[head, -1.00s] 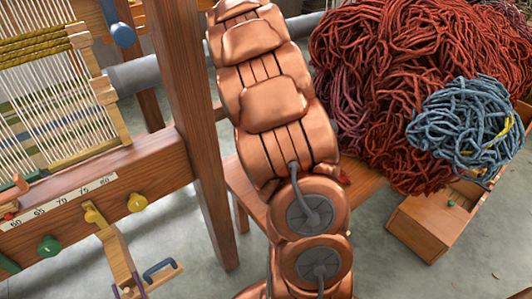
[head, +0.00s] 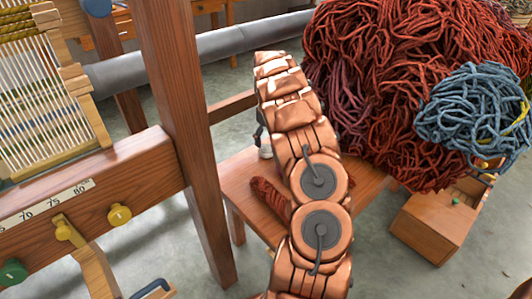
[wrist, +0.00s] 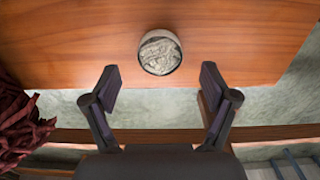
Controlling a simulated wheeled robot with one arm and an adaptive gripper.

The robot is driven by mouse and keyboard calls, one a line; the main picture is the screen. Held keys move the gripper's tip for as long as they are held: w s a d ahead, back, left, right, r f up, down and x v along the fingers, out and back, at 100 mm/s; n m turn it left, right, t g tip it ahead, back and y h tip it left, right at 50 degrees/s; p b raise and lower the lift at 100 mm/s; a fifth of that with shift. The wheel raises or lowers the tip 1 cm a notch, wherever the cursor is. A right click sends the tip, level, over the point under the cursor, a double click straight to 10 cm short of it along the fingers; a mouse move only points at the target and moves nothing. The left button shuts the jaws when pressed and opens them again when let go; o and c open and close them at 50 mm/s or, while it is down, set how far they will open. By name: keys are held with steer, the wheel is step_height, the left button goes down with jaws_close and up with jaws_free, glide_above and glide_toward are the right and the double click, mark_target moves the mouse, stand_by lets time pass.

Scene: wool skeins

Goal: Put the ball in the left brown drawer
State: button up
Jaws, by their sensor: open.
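My gripper (wrist: 160,88) is open in the wrist view, with its two dark fingers apart and nothing between them. A small round pale thing (wrist: 161,51) with a grey, wrinkled middle stands on the wooden bench just beyond the fingertips, centred between them. I cannot tell whether it is the ball. In the head view a small white thing (head: 265,152) shows on the bench, partly hidden by my arm. A brown drawer-like wooden box (head: 432,228) sits at the lower right, with its top open and a small green thing near its rim. No second brown drawer shows clearly.
A big heap of red wool (head: 400,80) with a blue skein (head: 475,115) hangs over the brown box. A loom post (head: 185,130) stands left of the bench (head: 235,180). Dark red wool (wrist: 22,125) lies left of my gripper in the wrist view.

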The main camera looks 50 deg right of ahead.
mark_target(266, 146)
steer(key=shift+w+d+f+b, duration=0.1)
steer(key=shift+w+f+b, duration=0.15)
steer(key=shift+f, duration=1.3)
steer(key=shift+w+f+b, duration=0.15)
steer(key=shift+w+f, duration=0.05)
steer(key=shift+f, duration=1.3)
steer(key=c, duration=1.4)
steer(key=shift+o, duration=0.2)
steer(key=shift+r, duration=0.1)
